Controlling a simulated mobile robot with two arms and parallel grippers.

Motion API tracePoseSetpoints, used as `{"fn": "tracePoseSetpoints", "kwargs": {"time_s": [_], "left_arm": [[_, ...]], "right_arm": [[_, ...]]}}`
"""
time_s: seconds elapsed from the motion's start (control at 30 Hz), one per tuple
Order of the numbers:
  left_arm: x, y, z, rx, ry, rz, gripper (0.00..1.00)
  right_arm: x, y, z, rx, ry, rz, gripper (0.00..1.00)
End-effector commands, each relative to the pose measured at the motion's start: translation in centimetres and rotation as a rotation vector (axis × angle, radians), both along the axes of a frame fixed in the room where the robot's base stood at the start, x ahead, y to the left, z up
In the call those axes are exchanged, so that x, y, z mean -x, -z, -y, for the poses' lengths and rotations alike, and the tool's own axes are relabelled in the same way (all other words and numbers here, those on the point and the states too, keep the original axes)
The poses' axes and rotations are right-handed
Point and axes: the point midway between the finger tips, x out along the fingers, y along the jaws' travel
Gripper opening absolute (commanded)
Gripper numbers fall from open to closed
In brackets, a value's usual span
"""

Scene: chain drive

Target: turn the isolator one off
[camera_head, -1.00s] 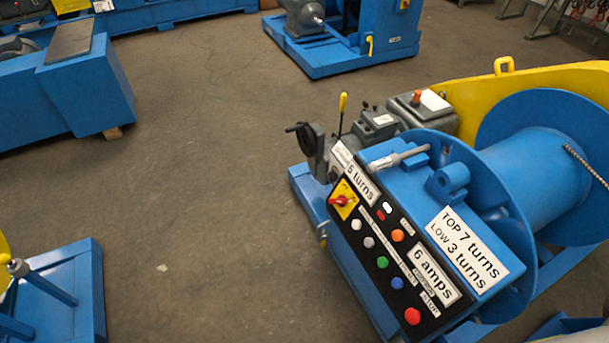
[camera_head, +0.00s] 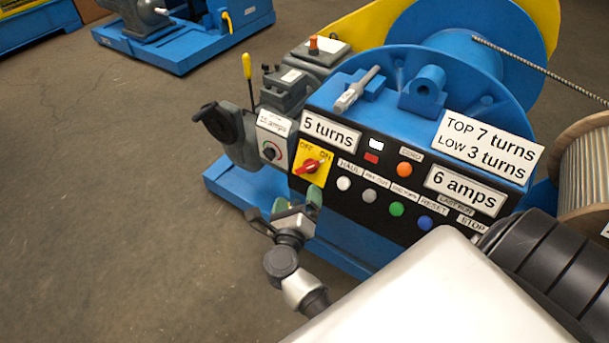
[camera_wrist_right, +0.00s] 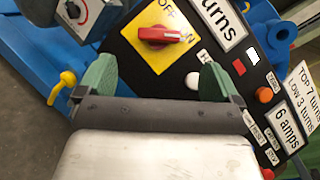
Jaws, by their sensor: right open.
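The isolator is a red rotary handle (camera_head: 310,166) on a yellow plate marked OFF and ON, at the left end of the black control panel. Its handle lies toward the ON side. It also shows in the right wrist view (camera_wrist_right: 160,36), beyond the fingertips. My right gripper (camera_head: 298,202) is open and empty, with green fingers set wide apart. It is just below the yellow plate in the head view, apart from the handle. In the right wrist view the handle lies above the gap between the fingers (camera_wrist_right: 157,82). My left gripper is out of view.
To the left of the plate is a grey box with a small dial (camera_head: 269,151). Buttons, including an orange one (camera_head: 404,169), and a "6 amps" label (camera_head: 466,190) are to the right. A yellow-knobbed lever (camera_head: 247,68) stands behind. The floor at left is clear.

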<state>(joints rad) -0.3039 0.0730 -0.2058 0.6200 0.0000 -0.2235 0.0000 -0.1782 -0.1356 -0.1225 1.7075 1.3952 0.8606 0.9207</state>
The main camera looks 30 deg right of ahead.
Motion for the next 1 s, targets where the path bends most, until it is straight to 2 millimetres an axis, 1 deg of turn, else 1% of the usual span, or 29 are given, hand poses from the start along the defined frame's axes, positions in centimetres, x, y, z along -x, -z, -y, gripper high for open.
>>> {"fn": "tracePoseSetpoints", "kwargs": {"time_s": [0.17,0.4,0.53,0.7,1.0], "left_arm": [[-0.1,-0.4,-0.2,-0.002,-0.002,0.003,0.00],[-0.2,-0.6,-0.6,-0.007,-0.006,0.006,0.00],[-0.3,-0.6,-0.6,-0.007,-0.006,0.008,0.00],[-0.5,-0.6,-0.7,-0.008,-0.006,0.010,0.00],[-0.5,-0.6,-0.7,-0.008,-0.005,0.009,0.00]], "right_arm": [[-1.9,-0.3,1.8,-0.001,0.002,0.005,0.95],[-5.2,-0.3,5.0,0.004,0.000,0.002,0.95],[-6.6,-0.2,6.2,0.003,-0.002,0.002,0.95],[-7.4,-0.2,7.1,0.002,-0.001,0.000,0.95],[-7.5,-0.1,7.2,0.001,-0.001,0.000,0.95]]}}
